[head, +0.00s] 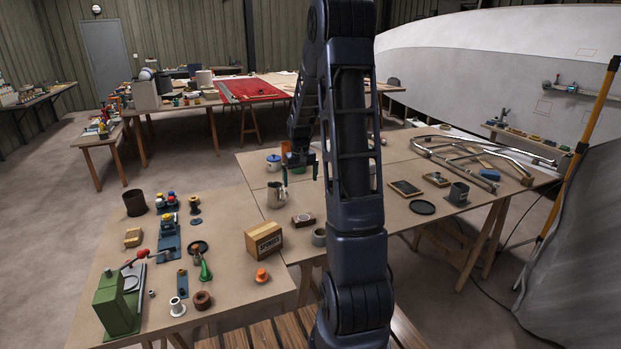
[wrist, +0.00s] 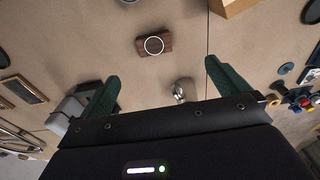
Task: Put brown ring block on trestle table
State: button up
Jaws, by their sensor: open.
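A brown block with a pale ring on top (head: 303,219) lies flat on the right-hand wood-topped trestle table (head: 398,169), near its left side. It also shows in the wrist view (wrist: 153,43), at the upper middle, beyond my fingertips. My gripper (head: 300,174) is open and empty above that table, behind the block in the head view. In the wrist view its two green fingers stand wide apart (wrist: 164,72), with no contact on the block. Another trestle table (head: 228,222) stands to the left, its top crowded.
A metal jug (head: 277,195) stands close to my gripper. Metal rails (head: 470,160) lie farther right. A green press (head: 118,301) stands front left.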

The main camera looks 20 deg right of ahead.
jog(key=s+a+r+t, duration=0.1)
jog(key=s+a+r, duration=0.2)
jog(key=s+r, duration=0.45)
jog(key=s+a+r+t, duration=0.1)
jog(key=s+a+r, duration=0.2)
jog(key=s+r, duration=0.45)
jog(key=s+a+r+t, duration=0.1)
jog(key=s+a+r, duration=0.1)
jog(key=s, duration=0.7)
jog(key=s+a+r, duration=0.1)
jog(key=s, duration=0.9)
jog(key=shift+a+r+t, duration=0.35)
jog(key=shift+a+t, duration=0.05)
